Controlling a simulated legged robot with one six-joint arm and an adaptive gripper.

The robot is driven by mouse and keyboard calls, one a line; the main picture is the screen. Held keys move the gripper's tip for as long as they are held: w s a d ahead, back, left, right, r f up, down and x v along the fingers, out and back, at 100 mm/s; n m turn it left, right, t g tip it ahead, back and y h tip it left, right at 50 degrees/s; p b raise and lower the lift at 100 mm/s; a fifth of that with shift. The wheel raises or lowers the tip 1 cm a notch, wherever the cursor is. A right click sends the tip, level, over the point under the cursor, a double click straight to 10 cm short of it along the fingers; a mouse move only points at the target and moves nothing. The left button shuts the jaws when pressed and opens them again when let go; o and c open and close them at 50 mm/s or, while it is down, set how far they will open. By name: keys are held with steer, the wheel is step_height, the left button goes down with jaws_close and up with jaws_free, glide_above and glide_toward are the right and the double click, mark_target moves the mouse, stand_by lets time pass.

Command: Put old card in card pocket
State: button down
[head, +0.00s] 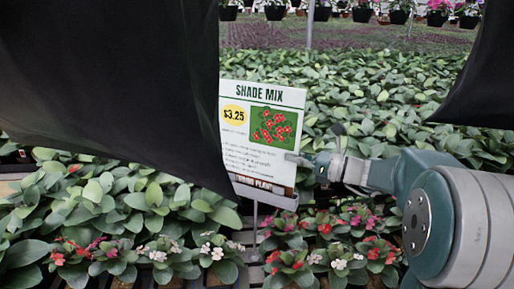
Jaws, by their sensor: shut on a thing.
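A white price card (262,133) reading "SHADE MIX" and "$3.25", with a picture of red flowers, stands upright and slightly tilted in the middle of the head view. A thin pale post (255,216) shows below it. A dark printed strip runs along the card's lower edge; I cannot tell whether it is part of the card or of a holder. My gripper (318,158) comes in from the right and is shut on the card's right edge. The card's left edge borders a large black shape. I cannot make out a card pocket.
Large black shapes cover the upper left (110,80) and upper right (485,80); I cannot tell what they are. Leafy plants (380,95) fill the bench behind. Small flowering plants (215,250) sit on slats (212,277) in front. Hanging pots (275,12) line the back.

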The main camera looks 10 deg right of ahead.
mark_target(296, 143)
steer(key=shift+w+d+r, duration=0.1)
steer(key=shift+w+r, duration=0.1)
steer(key=shift+r, duration=1.2)
steer(key=shift+w+d+r, duration=0.1)
steer(key=shift+w+r, duration=0.05)
steer(key=shift+r, duration=1.25)
